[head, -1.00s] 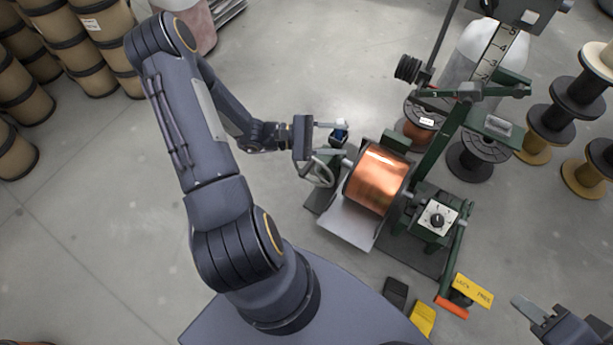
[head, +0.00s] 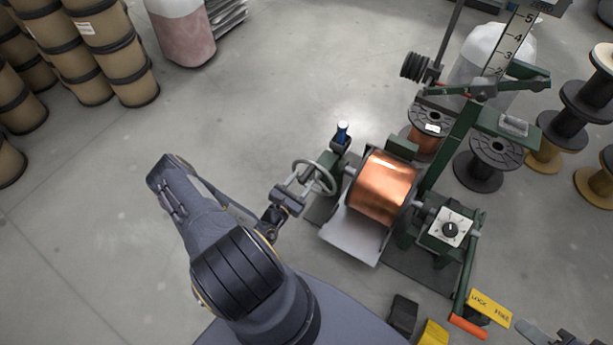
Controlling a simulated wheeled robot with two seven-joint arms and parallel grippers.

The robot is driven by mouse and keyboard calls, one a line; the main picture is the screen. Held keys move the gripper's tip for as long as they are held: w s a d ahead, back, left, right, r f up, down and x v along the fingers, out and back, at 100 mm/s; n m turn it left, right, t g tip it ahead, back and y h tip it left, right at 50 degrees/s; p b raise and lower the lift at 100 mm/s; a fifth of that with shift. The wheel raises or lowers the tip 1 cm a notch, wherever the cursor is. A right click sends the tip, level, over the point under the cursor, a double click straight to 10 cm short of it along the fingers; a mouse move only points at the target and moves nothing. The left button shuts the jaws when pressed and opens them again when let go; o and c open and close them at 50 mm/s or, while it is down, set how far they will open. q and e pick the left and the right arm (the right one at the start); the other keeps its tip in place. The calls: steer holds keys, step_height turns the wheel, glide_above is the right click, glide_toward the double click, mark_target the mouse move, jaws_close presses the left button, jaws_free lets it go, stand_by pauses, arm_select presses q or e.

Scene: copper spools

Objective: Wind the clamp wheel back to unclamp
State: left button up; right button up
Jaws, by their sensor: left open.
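The clamp wheel (head: 328,172) is a grey handwheel on the left side of the green winding machine, beside the copper spool (head: 383,188). My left gripper (head: 304,185) is open at the wheel's left side, with its fingers close to the rim. I cannot tell whether the fingers touch the rim, and the gripper hides part of the wheel. A blue-topped knob or handle (head: 342,132) stands just behind the wheel. My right gripper (head: 540,333) shows only in part at the bottom right corner, and its opening is unclear.
A dial box (head: 450,229) and an orange-ended lever (head: 468,326) by a yellow lock/free plate (head: 490,307) stand to the right. Dark spools (head: 487,163) stand behind the machine. Tan drums (head: 112,52) fill the back left. The floor left of the wheel is clear.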

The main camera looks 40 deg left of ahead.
mark_target(313, 165)
arm_select(q)
steer(key=shift+w+a, duration=0.2)
steer(key=shift+w, duration=1.5)
steer(key=shift+c, duration=0.4)
jaws_close()
